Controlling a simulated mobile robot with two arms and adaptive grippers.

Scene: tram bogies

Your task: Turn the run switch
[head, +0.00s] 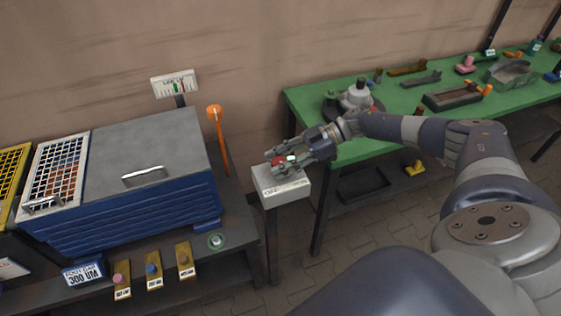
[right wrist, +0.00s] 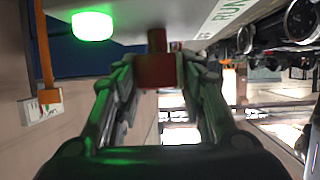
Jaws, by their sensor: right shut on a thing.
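The run switch is a red knob (right wrist: 157,68) on a light grey box (head: 283,182) on a dark post. In the right wrist view the knob stands between my two fingers, near their tips. My right gripper (head: 283,160) is shut on this knob, just above the box. In the head view the knob is mostly hidden by the fingers, with a little red showing. A green lamp (right wrist: 93,26) glows beside the knob in the right wrist view, and "RUN" lettering shows on the box. My left gripper is not in view.
Left of the box stands a blue machine with a grey lid (head: 150,155) and an orange-topped lever (head: 219,135). Several knobs on brown plates line its front. A green workbench (head: 310,107) with parts stands behind and to the right, close to my right arm.

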